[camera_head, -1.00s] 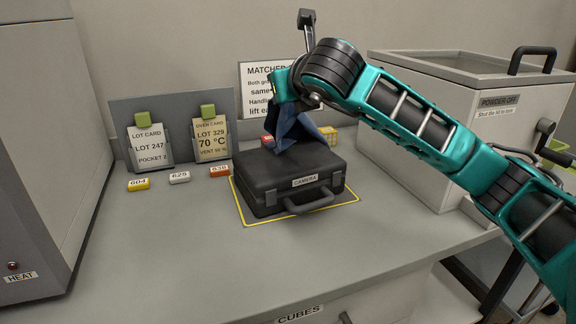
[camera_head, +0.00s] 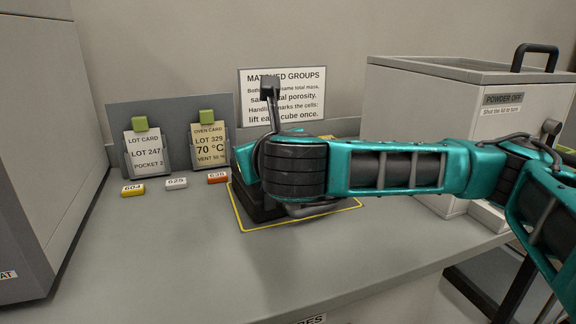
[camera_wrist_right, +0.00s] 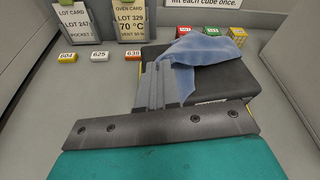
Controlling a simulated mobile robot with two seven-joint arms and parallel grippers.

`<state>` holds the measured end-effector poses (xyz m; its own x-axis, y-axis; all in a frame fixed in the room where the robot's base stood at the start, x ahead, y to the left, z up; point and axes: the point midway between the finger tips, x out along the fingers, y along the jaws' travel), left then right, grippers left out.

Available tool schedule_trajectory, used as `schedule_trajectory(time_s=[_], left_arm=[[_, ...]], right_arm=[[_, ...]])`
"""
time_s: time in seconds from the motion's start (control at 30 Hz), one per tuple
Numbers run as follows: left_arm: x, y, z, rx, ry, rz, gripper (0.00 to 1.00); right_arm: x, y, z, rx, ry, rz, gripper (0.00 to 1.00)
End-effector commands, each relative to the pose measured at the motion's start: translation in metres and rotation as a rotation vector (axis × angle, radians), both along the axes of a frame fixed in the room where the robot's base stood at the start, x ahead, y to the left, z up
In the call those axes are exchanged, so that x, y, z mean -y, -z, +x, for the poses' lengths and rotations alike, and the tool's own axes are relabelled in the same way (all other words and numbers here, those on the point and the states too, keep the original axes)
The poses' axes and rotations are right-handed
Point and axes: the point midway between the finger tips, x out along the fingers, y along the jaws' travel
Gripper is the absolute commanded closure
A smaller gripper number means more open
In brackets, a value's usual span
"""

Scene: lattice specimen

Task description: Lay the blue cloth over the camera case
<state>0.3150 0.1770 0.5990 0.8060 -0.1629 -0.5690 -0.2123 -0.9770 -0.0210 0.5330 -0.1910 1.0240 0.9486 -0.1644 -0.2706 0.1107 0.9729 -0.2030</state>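The black camera case (camera_head: 256,207) stands on the bench, mostly hidden behind my right arm in the head view. In the right wrist view its dark lid (camera_wrist_right: 222,84) shows beyond and right of my fingers. The blue cloth (camera_wrist_right: 203,50) lies crumpled across part of the lid, with one corner hanging toward me. Much of the lid is bare. My right gripper (camera_wrist_right: 160,68) is low over the case's left part, its fingers close together at the cloth's left edge, apparently pinching it. The cloth is hidden in the head view. My left gripper is not in view.
A yellow outline (camera_head: 300,222) surrounds the case. Small labelled blocks, yellow (camera_head: 132,190), white (camera_head: 176,183) and orange (camera_head: 217,178), lie left of it. Card holders (camera_head: 143,150) stand behind. A grey powder box (camera_head: 470,100) stands right. The front bench is clear.

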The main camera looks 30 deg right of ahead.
Motion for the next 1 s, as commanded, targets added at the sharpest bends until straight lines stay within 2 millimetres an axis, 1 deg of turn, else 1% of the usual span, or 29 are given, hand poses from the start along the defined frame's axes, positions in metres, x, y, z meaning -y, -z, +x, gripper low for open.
schedule_trajectory(time_s=[0.03,0.13,0.4,0.53,0.7,1.0], left_arm=[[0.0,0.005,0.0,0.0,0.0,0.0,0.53],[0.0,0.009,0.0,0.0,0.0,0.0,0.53],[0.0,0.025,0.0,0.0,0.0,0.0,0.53],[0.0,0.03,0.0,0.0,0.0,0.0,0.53],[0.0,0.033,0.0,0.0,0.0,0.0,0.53],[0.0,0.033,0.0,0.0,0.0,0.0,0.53]], right_arm=[[-0.004,0.005,-0.003,0.006,-0.003,-0.007,1.0],[-0.009,0.012,-0.007,0.012,-0.002,-0.015,1.0],[-0.033,0.039,-0.024,0.029,-0.004,-0.041,1.0],[-0.042,0.05,-0.031,0.037,-0.003,-0.05,1.0],[-0.047,0.056,-0.036,0.042,0.001,-0.056,1.0],[-0.048,0.056,-0.036,0.043,0.001,-0.057,1.0]])
